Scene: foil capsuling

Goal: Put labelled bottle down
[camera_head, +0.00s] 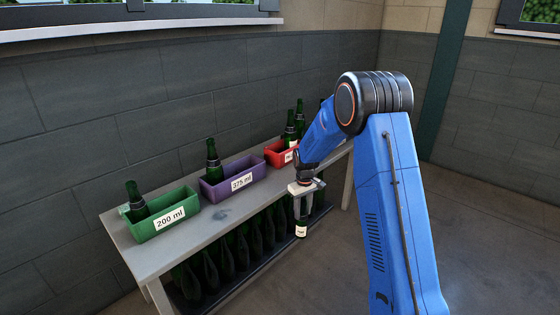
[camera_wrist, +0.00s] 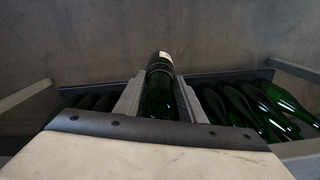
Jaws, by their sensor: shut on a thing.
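The labelled bottle (camera_head: 301,230) is dark with a pale label and hangs below my gripper (camera_head: 303,203), in front of the right part of the bench. My gripper is shut on it. In the wrist view the bottle (camera_wrist: 160,95) lies between the two fingers of my gripper (camera_wrist: 158,100), with its pale-banded end pointing away. The fingers hide its sides. I cannot tell whether its lower end touches anything.
A grey bench (camera_head: 225,215) holds a green bin marked 200 ml (camera_head: 145,229), a purple bin marked 375 ml (camera_head: 216,190) and a red bin (camera_head: 275,154), with bottles in them. Several green bottles (camera_head: 209,272) stand on the lower shelf. Open floor (camera_head: 480,240) lies to the right.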

